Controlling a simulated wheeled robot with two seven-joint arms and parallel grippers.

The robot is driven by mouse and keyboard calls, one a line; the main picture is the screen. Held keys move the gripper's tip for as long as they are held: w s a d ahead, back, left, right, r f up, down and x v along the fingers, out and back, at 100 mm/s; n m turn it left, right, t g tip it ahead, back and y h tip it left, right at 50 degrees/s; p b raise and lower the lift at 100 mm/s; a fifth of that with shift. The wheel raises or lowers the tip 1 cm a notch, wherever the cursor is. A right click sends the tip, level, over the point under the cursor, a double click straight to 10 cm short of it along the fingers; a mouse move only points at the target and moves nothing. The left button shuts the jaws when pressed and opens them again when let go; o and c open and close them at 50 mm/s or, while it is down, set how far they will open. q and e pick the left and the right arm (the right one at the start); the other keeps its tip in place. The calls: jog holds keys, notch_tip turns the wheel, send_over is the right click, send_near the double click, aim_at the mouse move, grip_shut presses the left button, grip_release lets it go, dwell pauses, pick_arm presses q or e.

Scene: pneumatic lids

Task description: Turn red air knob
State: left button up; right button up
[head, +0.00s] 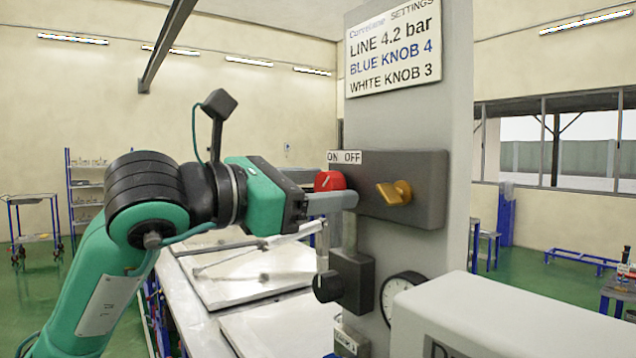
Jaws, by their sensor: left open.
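The red air knob (331,180) sits on the left part of a dark grey box on the grey post, under the ON and OFF labels (344,157). A pale mark shows on it. My left gripper (338,190) is at the knob, coming from the left. It is open. Its near finger passes in front of the lower part of the knob; the far finger is mostly hidden. I cannot tell whether the fingers touch the knob. My right gripper is not in view.
A yellow-orange knob (395,193) sits to the right on the same box. Below are a black knob (326,287) and a round gauge (399,292). A settings sign (394,46) hangs above. Metal lids (248,272) lie on the table behind. A light grey box (510,310) stands front right.

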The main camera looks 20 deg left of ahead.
pick_arm(q)
jog(key=shift+c, duration=0.2)
jog(key=c, duration=1)
jog(key=shift+o, duration=0.3)
jog(key=shift+f+n+b, duration=0.1)
jog(key=shift+n+b, duration=0.2)
jog(key=shift+b, duration=0.25)
pick_arm(e)
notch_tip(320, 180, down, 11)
jog(key=b, duration=1)
pick_arm(q)
jog(key=n+b, duration=0.5)
jog(key=n, duration=0.9)
jog(key=shift+a+f+b, duration=0.1)
jog(key=shift+b, duration=0.3)
jog(key=shift+n+b, duration=0.5)
jog(key=shift+n, duration=0.3)
jog(key=shift+n+b, duration=0.5)
jog(key=shift+n, duration=0.2)
jog(key=shift+r+n, duration=0.2)
jog(key=shift+n, duration=0.1)
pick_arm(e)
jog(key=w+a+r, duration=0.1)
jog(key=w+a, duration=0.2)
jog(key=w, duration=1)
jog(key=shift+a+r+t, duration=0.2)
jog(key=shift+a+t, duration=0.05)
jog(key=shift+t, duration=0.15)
